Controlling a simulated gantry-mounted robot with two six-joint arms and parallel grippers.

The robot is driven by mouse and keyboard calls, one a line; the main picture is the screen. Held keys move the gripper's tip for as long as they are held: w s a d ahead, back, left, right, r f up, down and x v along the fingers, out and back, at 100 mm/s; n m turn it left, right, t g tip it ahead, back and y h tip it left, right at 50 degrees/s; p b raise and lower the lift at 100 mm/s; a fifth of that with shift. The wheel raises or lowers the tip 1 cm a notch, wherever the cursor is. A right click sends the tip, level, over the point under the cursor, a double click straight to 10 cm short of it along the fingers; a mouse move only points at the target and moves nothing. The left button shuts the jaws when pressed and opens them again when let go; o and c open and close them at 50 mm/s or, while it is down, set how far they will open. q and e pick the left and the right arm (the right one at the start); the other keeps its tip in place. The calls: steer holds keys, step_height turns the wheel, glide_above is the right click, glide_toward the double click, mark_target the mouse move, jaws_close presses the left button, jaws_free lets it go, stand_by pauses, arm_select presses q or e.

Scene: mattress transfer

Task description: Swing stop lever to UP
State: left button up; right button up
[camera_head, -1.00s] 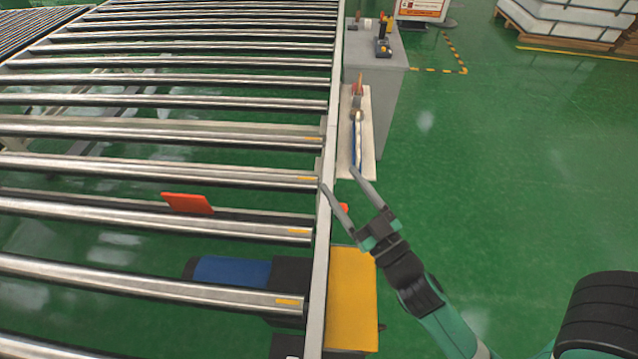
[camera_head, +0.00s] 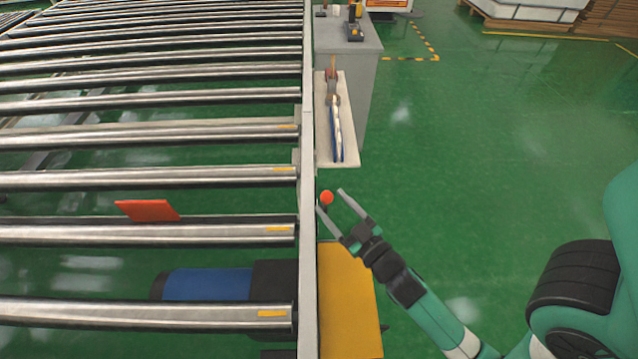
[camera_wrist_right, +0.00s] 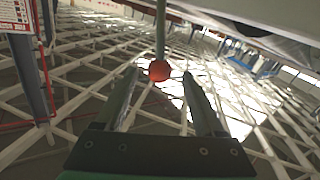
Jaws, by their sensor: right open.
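The lever's red ball knob (camera_head: 327,197) shows beside the conveyor's side rail, just past the yellow box. In the right wrist view the knob appears between the tips of the right gripper (camera_wrist_right: 159,75), with space on both sides. I cannot tell if either finger touches it. An orange-red plate (camera_head: 147,210) stands between the rollers. My left gripper is not in view.
A yellow box (camera_head: 348,300) is on the rail's outer side, below the gripper in the picture. A white shelf (camera_head: 348,140) with tools and a grey cabinet (camera_head: 362,70) stand farther along the rail (camera_head: 307,180). Green floor on the right is clear.

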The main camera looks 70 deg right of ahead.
steer(key=x, duration=0.6)
steer(key=shift+w+d, duration=0.15)
steer(key=shift+w, duration=0.05)
steer(key=shift+c, duration=0.3)
jaws_close()
stand_by(0.8)
